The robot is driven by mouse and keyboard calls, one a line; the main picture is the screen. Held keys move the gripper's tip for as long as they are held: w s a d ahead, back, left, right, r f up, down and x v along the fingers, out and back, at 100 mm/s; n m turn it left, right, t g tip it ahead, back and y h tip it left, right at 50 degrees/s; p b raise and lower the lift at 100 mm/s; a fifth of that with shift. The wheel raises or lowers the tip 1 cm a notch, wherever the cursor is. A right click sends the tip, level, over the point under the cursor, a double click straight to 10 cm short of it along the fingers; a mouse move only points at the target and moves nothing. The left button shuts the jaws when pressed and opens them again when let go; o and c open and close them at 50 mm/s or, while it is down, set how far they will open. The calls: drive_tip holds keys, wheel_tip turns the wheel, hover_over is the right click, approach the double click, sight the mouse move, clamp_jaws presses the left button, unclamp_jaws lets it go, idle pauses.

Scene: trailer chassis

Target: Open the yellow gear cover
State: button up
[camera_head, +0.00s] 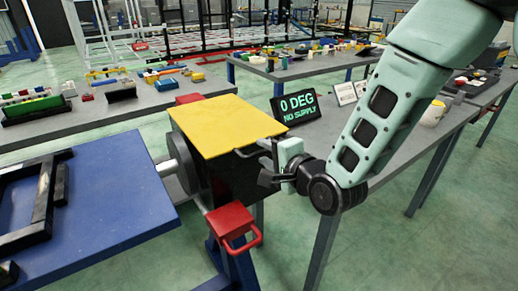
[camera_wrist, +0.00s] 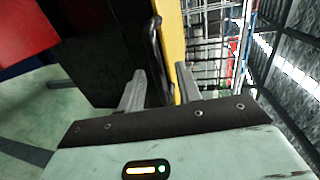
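The yellow gear cover (camera_head: 225,125) lies flat as a lid on a dark box (camera_head: 238,180), and looks closed. My gripper (camera_head: 265,162) is beside that edge. In the wrist view the yellow cover (camera_wrist: 173,45) shows as an upright strip, with the black handle (camera_wrist: 152,38) along its side. My gripper's two fingers (camera_wrist: 160,68) are apart, with the handle's lower end between them in the picture. I cannot tell whether either finger touches it.
A display (camera_head: 297,106) reads "0 DEG NO SUPPLY" behind the cover. A red block with a loop (camera_head: 231,222) sticks out at the box's front. A blue surface (camera_head: 95,215) with a black frame lies left. A grey table (camera_head: 400,150) stands right, under my arm.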

drive_tip(key=shift+x, duration=1.7)
drive_tip(key=shift+s+f, duration=0.1)
clamp_jaws()
drive_tip(key=shift+p, duration=0.4)
